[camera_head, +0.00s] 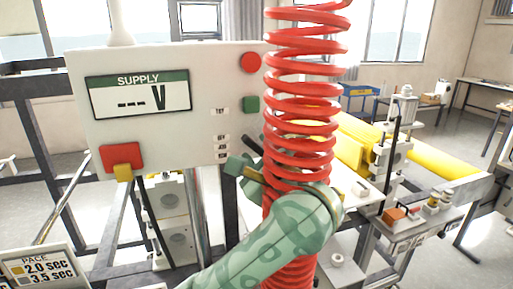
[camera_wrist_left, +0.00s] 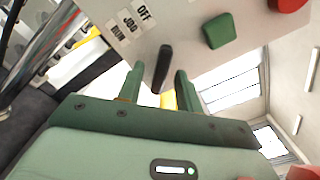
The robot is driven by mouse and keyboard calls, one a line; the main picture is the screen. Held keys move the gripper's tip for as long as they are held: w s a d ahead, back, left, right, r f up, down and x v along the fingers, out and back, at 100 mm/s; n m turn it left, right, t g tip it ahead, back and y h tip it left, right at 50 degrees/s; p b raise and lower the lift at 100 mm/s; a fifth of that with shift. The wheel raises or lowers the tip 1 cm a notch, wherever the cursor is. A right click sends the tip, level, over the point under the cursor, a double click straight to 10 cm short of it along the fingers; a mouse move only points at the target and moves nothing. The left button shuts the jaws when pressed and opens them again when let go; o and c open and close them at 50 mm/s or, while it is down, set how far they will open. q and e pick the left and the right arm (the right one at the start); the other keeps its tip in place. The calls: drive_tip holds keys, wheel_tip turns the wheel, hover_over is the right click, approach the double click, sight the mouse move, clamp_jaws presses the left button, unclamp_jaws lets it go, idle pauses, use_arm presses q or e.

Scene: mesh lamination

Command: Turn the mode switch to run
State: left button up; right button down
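The mode switch is a black lever (camera_head: 252,144) low on the right side of the white control panel (camera_head: 150,75). It also shows in the left wrist view (camera_wrist_left: 163,66). Its labels OFF, JOG and RUN (camera_wrist_left: 130,21) stand in a row beside it. I cannot tell which label it points to. My left gripper (camera_head: 243,168) is at the panel's lower right. In the left wrist view its two green fingers (camera_wrist_left: 159,72) are apart, with the lever between their tips and a gap visible. My right gripper is not in view.
A coiled red hose (camera_head: 300,95) hangs in front of the panel's right edge, close to my left wrist. A red button (camera_head: 250,62) and green button (camera_head: 251,104) sit above the switch. A red-and-yellow switch (camera_head: 122,158) is at the panel's lower left.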

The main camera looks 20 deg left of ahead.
use_arm(q)
drive_tip(key=shift+s, duration=0.1)
drive_tip(key=shift+r, duration=0.1)
drive_tip(key=shift+c, duration=1.2)
clamp_jaws()
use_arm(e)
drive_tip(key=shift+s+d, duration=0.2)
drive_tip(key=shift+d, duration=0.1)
use_arm(q)
drive_tip(key=shift+m, duration=0.3)
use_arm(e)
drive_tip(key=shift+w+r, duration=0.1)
use_arm(q)
drive_tip(key=m+p, duration=0.1)
drive_tip(key=m, duration=0.2)
drive_tip(key=m+p, duration=0.2)
drive_tip(key=m, duration=0.1)
drive_tip(key=shift+m+p, duration=0.8)
drive_tip(key=shift+m, duration=0.4)
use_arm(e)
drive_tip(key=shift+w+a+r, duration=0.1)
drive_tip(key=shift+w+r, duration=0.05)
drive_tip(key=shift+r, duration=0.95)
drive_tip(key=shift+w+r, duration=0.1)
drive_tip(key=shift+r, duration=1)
